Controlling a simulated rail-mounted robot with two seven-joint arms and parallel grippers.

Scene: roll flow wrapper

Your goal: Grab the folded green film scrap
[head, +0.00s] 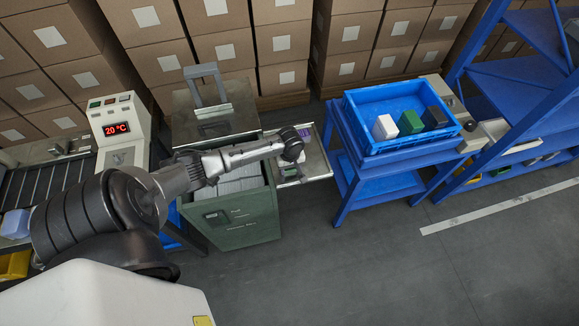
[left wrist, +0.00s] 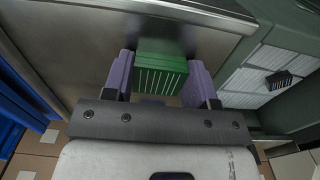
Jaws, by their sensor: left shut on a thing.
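The folded green film scrap (left wrist: 160,72) is a small green block with pale stripes on its near face. It sits between the two purple finger pads of my left gripper (left wrist: 160,82) in the left wrist view, and the gripper is shut on it. It is over or on a grey metal tray surface (left wrist: 75,40); I cannot tell whether it touches it. In the head view my left arm reaches across the green cabinet, with the left gripper (head: 289,172) pointing down over the metal tray (head: 319,165). The scrap is not clear there. My right gripper is not in view.
A green cabinet (head: 240,225) with an open top stands beside the tray. A blue crate (head: 371,142) holding white, green and black blocks stands on a blue table to the right. A temperature box (head: 122,135) and conveyor (head: 62,182) are left. Floor at right is clear.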

